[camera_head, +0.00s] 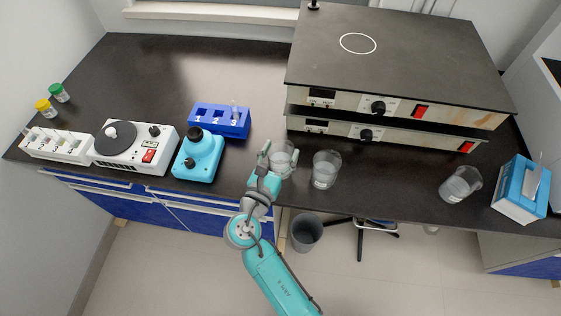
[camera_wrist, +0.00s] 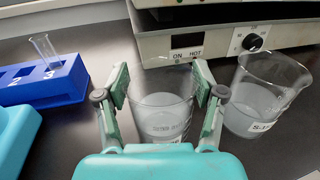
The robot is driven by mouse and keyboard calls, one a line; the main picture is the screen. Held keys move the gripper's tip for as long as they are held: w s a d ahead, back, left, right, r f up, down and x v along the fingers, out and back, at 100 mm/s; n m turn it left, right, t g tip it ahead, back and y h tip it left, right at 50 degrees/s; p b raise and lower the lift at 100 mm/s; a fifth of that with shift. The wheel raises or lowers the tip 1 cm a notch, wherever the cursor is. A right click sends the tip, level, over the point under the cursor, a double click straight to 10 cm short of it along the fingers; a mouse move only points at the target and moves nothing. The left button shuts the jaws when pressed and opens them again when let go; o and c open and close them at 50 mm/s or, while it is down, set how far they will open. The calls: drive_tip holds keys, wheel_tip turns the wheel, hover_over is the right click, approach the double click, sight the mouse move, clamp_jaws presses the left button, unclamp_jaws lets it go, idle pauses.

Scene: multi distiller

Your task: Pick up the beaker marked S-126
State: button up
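A clear glass beaker (camera_wrist: 163,118) stands between the fingers of my gripper (camera_wrist: 162,85) in the wrist view. In the head view this beaker (camera_head: 283,154) is at the table's front edge, with my gripper (camera_head: 276,160) around it. The fingers are spread at either side of the glass, and I see no clear grip on it. No label can be read on it. A second beaker (camera_wrist: 262,95) stands to its right, with a label that starts "S-1"; the rest is unreadable. It also shows in the head view (camera_head: 325,170). A third beaker (camera_head: 460,184) stands further right.
Stacked hot-plate units (camera_head: 395,80) stand behind the beakers. A blue numbered rack (camera_head: 219,121) with a tube, a cyan device (camera_head: 198,157) and a white stirrer (camera_head: 135,150) are to the left. A blue tissue box (camera_head: 520,190) is at the far right.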

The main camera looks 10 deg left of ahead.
clamp_jaws()
drive_tip(key=shift+r, duration=0.15)
